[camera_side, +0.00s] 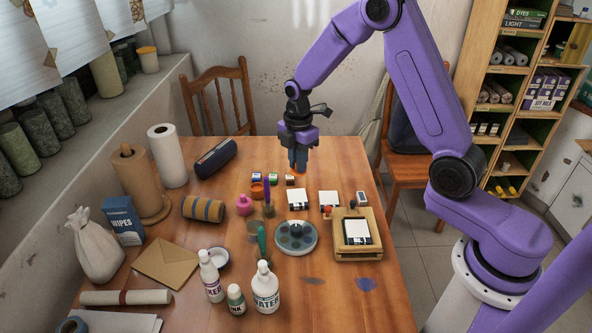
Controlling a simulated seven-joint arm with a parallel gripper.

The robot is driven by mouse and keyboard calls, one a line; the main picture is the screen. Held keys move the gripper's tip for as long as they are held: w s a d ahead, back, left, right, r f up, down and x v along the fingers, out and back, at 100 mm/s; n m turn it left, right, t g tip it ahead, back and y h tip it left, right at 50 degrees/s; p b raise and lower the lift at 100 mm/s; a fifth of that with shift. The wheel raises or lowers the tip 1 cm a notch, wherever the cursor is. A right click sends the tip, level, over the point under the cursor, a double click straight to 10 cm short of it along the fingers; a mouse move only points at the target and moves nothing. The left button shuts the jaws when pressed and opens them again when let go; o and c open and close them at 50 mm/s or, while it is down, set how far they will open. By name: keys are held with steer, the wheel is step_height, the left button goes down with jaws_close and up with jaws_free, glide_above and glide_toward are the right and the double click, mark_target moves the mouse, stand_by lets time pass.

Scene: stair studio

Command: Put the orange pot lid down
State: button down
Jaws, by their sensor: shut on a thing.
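My gripper (298,163) points down above the far middle of the table, behind the small paint pots. It is shut on the orange pot lid (292,156), of which only a small orange patch shows between the dark fingers. The lid looks held above the wood, clear of the pots. An orange pot (257,190) stands on the table to the left and nearer the camera. Whether its top is open is too small to tell.
Small pots with green and blue labels (264,178) stand near the gripper. White cards (298,200), a round palette (296,238), a wooden press (358,246) and bottles (265,287) fill the middle and front. Bare wood lies at the far right (345,160).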

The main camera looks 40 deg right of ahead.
steer(key=s+d+f, duration=0.2)
steer(key=s+d, duration=0.4)
steer(key=d, duration=0.4)
steer(key=w+d+f, duration=0.1)
steer(key=w+f, duration=0.2)
steer(key=w, duration=0.1)
steer(key=w+d+f, duration=0.1)
steer(key=w+f, duration=0.2)
steer(key=w, duration=0.1)
steer(key=w+d+f, duration=0.1)
steer(key=w+f, duration=0.2)
steer(key=w, duration=0.2)
steer(key=shift+d+f, duration=0.35)
steer(key=shift+f, duration=0.05)
steer(key=shift+w+f, duration=0.15)
steer(key=shift+f, duration=0.75)
steer(key=shift+w+f, duration=0.1)
steer(key=shift+f, duration=0.8)
steer(key=shift+f, duration=0.1)
steer(key=c, duration=1.1)
jaws_free()
steer(key=shift+f, duration=0.1)
step_height(320, 180, up, 12)
steer(key=shift+r, duration=0.2)
